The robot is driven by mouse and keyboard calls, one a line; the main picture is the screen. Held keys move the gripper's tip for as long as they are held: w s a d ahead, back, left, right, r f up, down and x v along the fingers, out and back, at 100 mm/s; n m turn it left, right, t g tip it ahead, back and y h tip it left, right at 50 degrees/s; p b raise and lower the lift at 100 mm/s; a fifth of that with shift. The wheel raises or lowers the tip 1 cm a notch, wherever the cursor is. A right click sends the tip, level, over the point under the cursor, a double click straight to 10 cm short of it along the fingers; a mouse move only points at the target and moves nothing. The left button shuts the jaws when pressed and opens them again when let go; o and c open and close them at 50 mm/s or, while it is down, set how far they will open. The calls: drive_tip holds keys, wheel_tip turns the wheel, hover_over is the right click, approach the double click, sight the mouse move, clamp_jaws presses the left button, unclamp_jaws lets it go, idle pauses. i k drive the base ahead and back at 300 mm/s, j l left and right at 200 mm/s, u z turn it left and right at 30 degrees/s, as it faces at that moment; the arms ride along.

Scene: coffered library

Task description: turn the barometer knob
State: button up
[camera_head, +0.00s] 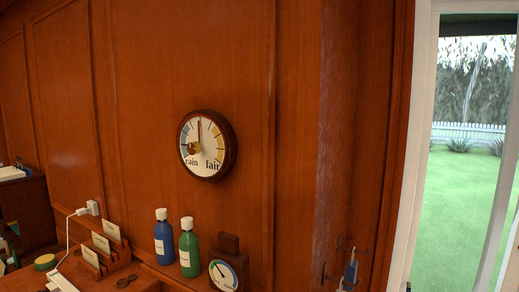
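The round barometer (228,150) hangs on the wood-panelled wall, near the middle of the head view. It has a dark wooden rim and a pale dial with coloured bands. The words "rain" at lower left and "fair" at lower right are on the dial. A red needle points almost straight up. A small brass knob (194,148) sits on the left part of the dial face. My gripper is not in view, and nothing touches the barometer or its knob.
Below the barometer stand a blue bottle (164,238), a green bottle (189,249) and a small gauge (224,275) on a wooden surface. A card holder (100,252) is to the left. A blue item (351,270) hangs at lower right, near a glazed opening.

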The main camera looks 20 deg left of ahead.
sight(193, 148)
drive_tip(key=u, duration=1.25)
